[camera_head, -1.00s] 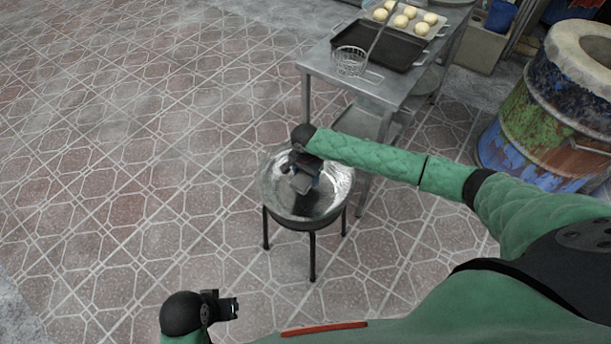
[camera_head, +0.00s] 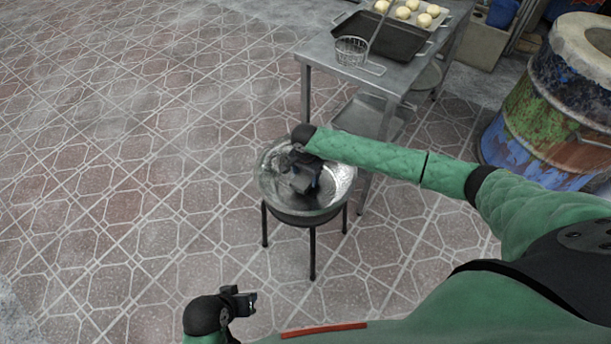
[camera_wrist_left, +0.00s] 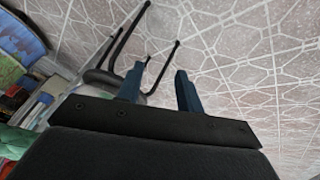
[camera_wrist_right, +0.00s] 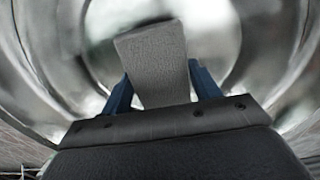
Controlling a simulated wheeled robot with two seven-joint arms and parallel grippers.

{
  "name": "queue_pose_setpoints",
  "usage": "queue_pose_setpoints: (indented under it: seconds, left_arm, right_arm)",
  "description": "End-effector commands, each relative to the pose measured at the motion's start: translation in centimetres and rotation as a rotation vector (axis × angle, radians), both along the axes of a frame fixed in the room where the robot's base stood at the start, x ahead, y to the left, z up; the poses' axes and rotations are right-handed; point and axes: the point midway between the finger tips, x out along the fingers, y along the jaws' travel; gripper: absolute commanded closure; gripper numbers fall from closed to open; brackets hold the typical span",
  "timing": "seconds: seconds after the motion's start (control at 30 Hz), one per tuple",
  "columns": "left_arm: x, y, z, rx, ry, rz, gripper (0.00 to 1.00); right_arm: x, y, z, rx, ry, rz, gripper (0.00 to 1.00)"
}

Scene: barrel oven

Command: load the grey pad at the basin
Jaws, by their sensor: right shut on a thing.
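The metal basin (camera_head: 340,190) is a round shiny bowl on a black stand on the tiled floor. My right gripper (camera_head: 306,188) reaches down into it from the right. In the right wrist view the grey pad (camera_wrist_right: 155,60) stands between the two blue fingers of that gripper (camera_wrist_right: 162,82), which are shut on it. The basin's shiny inner wall (camera_wrist_right: 262,50) surrounds the pad there; contact between them cannot be told. In the head view the pad is hard to make out. My left gripper (camera_head: 246,302) is low at the front; its fingers (camera_wrist_left: 160,75) are apart and empty.
A metal table (camera_head: 325,65) behind the basin bears a wire basket (camera_head: 351,52), a dark pan (camera_head: 385,38) and a tray of pale dough balls (camera_head: 425,20). A rusty painted barrel (camera_head: 540,115) stands at the right. The floor at the left is clear.

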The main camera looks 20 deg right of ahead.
Motion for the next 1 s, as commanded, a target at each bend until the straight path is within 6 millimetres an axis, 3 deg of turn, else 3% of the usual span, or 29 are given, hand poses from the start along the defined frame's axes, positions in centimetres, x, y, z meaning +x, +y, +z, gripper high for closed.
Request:
queue_pose_setpoints:
  seconds: [0.6,1.0]
  left_arm:
    - [1.0,-1.7,-5.8,-0.037,-0.06,0.009,0.64]
    - [1.2,-2.0,-7.5,-0.045,-0.079,0.014,0.64]
  right_arm:
    - [0.1,0.0,-1.7,0.001,-0.001,-0.001,0.57]
    - [0.0,0.0,-2.0,0.001,-0.001,0.0,0.57]
